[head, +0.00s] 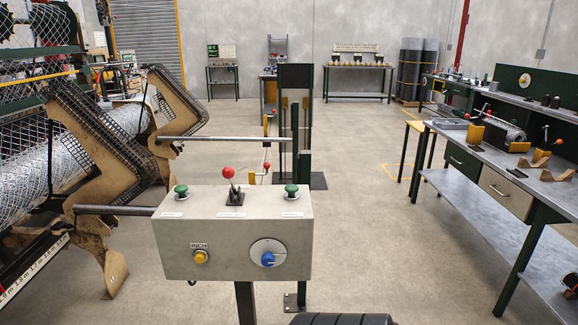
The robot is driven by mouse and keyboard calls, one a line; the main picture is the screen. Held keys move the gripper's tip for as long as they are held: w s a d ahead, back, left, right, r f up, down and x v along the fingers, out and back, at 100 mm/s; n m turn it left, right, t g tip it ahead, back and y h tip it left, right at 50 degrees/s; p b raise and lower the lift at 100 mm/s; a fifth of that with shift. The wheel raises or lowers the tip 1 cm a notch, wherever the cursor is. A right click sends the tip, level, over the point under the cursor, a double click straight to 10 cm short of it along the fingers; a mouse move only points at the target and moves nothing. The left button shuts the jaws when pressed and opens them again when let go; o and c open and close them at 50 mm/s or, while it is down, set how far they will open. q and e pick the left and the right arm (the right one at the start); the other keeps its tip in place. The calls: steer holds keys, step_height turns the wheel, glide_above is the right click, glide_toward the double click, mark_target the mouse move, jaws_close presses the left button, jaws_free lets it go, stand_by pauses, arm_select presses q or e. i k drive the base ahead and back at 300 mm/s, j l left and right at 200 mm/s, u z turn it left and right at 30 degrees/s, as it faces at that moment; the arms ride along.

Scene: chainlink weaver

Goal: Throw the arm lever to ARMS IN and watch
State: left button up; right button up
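A grey control console (175,245) stands on a post in front of me. On its top a lever with a red ball (228,173) rises from a black slotted base, with a small label too fine to read. The lever looks close to upright; I cannot tell which position it is in. Two tan curved arms (180,110) with dark gridded edges stand at the left beside the wire mesh roll (60,170); the nearer arm (125,150) is behind the console's left. Neither of my grippers is in view.
Two green buttons (181,190) flank the lever. A yellow INCH button (200,257) and a blue dial knob (268,259) are on the console front. Another red-ball lever (266,168) stands behind it. A workbench (470,160) lines the right; the floor between is clear.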

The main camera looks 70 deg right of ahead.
mark_target(229, 172)
steer(key=z, duration=1.9)
